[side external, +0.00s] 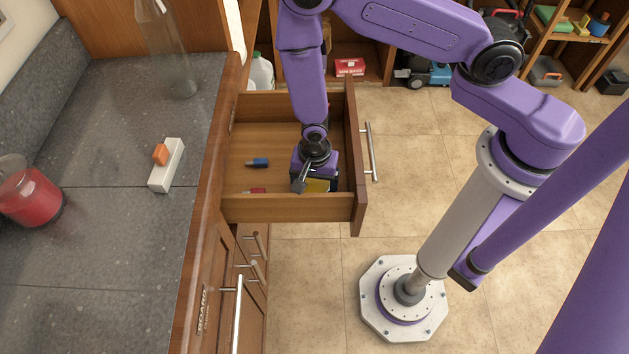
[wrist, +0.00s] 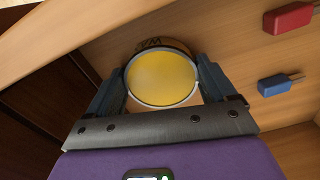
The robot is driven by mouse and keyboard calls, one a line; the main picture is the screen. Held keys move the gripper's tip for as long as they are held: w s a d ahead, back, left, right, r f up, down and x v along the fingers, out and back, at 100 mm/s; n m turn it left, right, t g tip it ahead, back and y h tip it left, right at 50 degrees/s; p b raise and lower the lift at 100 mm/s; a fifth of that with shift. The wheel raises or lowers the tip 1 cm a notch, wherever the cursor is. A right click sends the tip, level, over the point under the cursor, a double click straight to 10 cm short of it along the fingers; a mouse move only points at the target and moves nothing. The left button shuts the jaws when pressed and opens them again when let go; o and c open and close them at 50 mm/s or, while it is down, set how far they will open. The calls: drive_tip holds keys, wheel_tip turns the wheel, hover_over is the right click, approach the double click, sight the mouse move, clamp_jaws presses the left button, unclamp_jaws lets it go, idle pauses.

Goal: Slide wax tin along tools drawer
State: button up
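The wax tin (wrist: 162,79) is round, with a yellow top, a pale rim and dark lettering on its side. It sits in the open wooden tools drawer (side external: 270,137). In the side view, the yellow of the tin (side external: 318,186) shows under my gripper (side external: 312,182), near the drawer's right end, and the rest is hidden. In the wrist view, the two fingers of my gripper (wrist: 162,75) lie along opposite sides of the tin and appear to touch it.
A blue-handled tool (side external: 257,162) and a red-handled tool (side external: 254,191) lie in the drawer left of the gripper. The drawer floor between them and the back wall is bare. The drawer front (side external: 356,180) stands close to the gripper's right. A grey counter (side external: 110,240) is at left.

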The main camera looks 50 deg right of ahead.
drive_tip(key=shift+c, duration=1.3)
drive_tip(key=shift+w+d, duration=0.15)
drive_tip(key=shift+w, duration=2.45)
drive_tip(key=shift+w+d, duration=0.1)
drive_tip(key=shift+w, duration=2.45)
drive_tip(key=o, duration=0.9)
drive_tip(key=shift+o, duration=0.2)
drive_tip(key=shift+r, duration=0.15)
wheel_tip(320, 180, up, 17)
drive_tip(key=shift+r, duration=0.1)
